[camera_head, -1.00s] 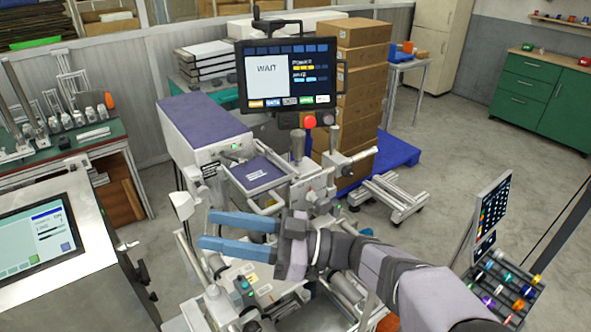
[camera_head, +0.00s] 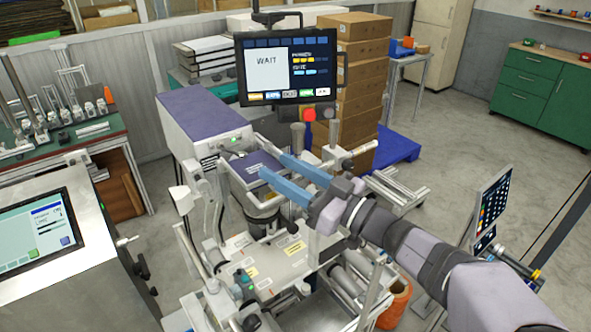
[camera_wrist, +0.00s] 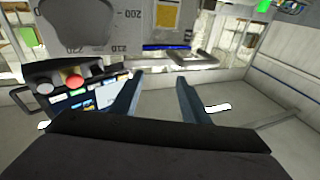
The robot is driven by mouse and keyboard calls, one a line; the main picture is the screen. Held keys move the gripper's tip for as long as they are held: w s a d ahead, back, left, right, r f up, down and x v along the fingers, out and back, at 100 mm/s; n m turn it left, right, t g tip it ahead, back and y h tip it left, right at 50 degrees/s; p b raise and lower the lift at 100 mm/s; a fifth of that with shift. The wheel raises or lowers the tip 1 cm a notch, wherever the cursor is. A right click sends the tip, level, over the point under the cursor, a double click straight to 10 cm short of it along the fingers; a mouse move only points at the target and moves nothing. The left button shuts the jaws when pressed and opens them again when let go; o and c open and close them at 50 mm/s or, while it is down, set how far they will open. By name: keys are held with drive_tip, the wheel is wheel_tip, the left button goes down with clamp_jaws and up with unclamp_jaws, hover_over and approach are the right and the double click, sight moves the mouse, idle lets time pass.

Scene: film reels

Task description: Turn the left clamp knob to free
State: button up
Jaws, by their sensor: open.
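My gripper (camera_head: 274,167) is open and empty, its two blue fingers pointing up and left over the middle of the machine (camera_head: 205,130). In the head view the fingers lie in front of the purple-topped tray (camera_head: 256,164). The wrist view shows both fingertips (camera_wrist: 160,77) apart with nothing between them.
A monitor reading WAIT (camera_head: 287,68) stands above the machine, with a red button (camera_head: 308,114) below it. Posts and rails surround the fingers. A console (camera_head: 45,235) is at left, cardboard boxes (camera_head: 362,75) behind.

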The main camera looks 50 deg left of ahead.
sight(216, 290)
drive_tip(key=shift+w+d+f+m+t, duration=0.1)
drive_tip(key=shift+w+m+t, duration=0.1)
drive_tip(key=shift+w+t, duration=0.35)
drive_tip(key=shift+w+d+f+m+t, duration=0.1)
drive_tip(key=shift+w+m+t, duration=0.1)
drive_tip(key=shift+w+t, duration=0.3)
drive_tip(key=shift+w, duration=0.1)
